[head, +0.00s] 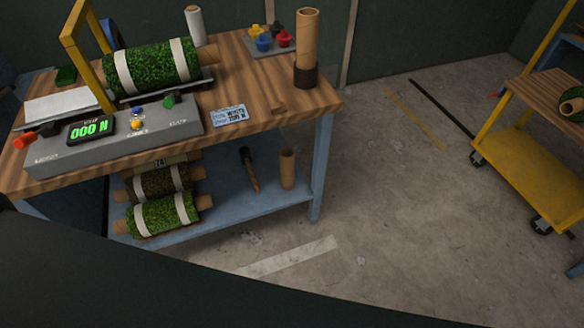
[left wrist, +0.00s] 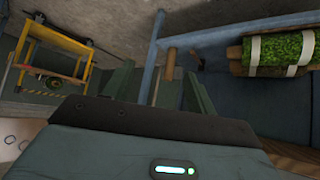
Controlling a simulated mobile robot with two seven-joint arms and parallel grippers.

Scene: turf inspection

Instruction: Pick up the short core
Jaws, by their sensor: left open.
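A short cardboard core (head: 287,169) stands upright on the blue lower shelf (head: 230,210) of the bench, near its right end. In the left wrist view a brown tube (left wrist: 170,65) that looks like this core shows beyond my fingers. My left gripper (left wrist: 160,72) is open, with its two green-grey fingers apart and nothing visibly held. The tube appears in the gap between them; I cannot tell the distance. My left gripper does not show in the head view. My right gripper is in neither view.
A dark-tipped stick (head: 250,171) leans left of the core. Turf rolls (head: 163,215) lie further left on the shelf. The bench leg (head: 318,185) stands just right. A taller core (head: 307,48) stands on the bench top. A yellow cart (head: 530,170) is right, across clear floor.

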